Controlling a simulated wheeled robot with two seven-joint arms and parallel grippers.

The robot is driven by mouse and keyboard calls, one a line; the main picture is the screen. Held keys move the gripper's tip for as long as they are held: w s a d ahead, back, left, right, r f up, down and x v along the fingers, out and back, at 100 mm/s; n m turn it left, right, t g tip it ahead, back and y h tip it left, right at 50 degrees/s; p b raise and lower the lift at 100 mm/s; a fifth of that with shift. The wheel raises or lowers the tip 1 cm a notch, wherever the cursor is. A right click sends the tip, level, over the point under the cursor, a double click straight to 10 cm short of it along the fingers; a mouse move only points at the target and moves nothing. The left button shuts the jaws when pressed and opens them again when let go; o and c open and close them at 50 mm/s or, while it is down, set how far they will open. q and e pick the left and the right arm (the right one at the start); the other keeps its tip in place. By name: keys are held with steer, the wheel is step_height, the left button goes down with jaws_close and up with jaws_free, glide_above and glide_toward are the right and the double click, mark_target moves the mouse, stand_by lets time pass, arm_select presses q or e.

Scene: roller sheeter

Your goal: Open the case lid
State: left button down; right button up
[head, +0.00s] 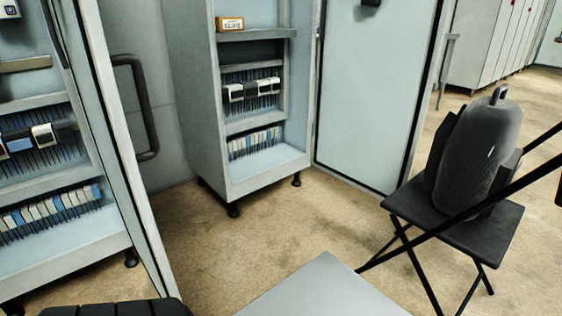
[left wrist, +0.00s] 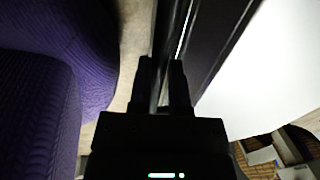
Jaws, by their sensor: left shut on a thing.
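My left gripper (left wrist: 163,80) shows in the left wrist view, with its two dark fingers close together. It is shut on the edge of a dark thing (left wrist: 218,35) that runs up and to the right from the fingers. This looks like part of the case, but the view is too dark to tell lid from base or whether the lid is raised. The gripped part is mostly hidden between the fingers. No gripper shows in the head view, and no case can be made out there for sure. My right gripper is in neither view.
A pale table top (head: 325,290) is at the bottom of the head view. A black folding chair (head: 470,232) holds a grey backpack (head: 468,150). An open cabinet (head: 262,170) stands ahead. Purple padded shapes (left wrist: 35,110) are left in the wrist view. Carpet floor between is clear.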

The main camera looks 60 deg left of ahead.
arm_select(q)
steer(key=shift+r, duration=0.1)
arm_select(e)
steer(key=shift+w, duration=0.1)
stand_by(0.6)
arm_select(q)
steer(key=shift+r+p, duration=0.25)
steer(key=shift+p, duration=0.15)
steer(key=w+a+r+g+p, duration=0.1)
steer(key=w+r+p, duration=0.2)
steer(key=r+p, duration=0.2)
steer(key=w+r+g+p, duration=0.1)
steer(key=w+r+p, duration=0.3)
steer(key=r, duration=0.6)
steer(key=w+a+r+g+h+p, duration=0.1)
steer(key=w+r+p, duration=0.3)
steer(key=r+p, duration=0.4)
steer(key=shift+a+r+g, duration=0.2)
steer(key=shift+a+g, duration=0.1)
steer(key=shift+g, duration=0.2)
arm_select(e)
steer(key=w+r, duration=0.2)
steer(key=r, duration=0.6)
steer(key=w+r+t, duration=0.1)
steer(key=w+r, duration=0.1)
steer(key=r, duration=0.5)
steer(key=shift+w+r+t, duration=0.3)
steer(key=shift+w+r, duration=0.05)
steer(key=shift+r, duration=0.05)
